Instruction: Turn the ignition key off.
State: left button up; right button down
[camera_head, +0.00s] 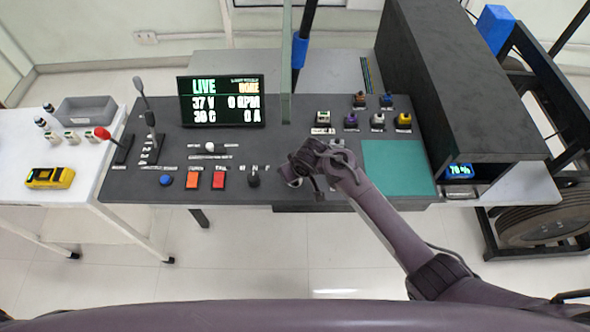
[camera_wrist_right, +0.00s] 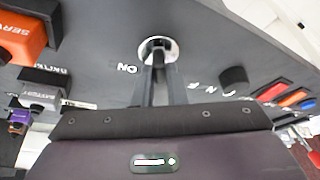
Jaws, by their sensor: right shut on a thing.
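The ignition switch's round silver collar (camera_wrist_right: 158,43) shows in the right wrist view, with an "ON" label on the dark panel at its left. My right gripper (camera_wrist_right: 160,66) is shut on the ignition key at this collar; its fingers hide most of the key. In the head view my right gripper (camera_head: 291,177) is at the console's front edge, right of the black selector knob (camera_head: 254,179), and covers the switch. The key's exact angle cannot be told. My left gripper is not in view.
The console display (camera_head: 221,101) reads LIVE, 37 V, 0 RPM. Orange (camera_head: 192,182) and red (camera_head: 219,180) switches sit left of the knob. Several coloured connectors stand behind my right arm. A green mat (camera_head: 398,168) lies right of it, beside a dark raised housing (camera_head: 460,80).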

dwell(0.5)
jog(key=c, duration=1.5)
grip_release()
jog(key=shift+o, duration=0.2)
jog(key=v, duration=0.7)
jog(key=shift+s+r, duration=0.15)
jog(key=shift+r, duration=0.2)
jog(key=shift+s+d, duration=0.1)
jog(key=shift+d, duration=0.1)
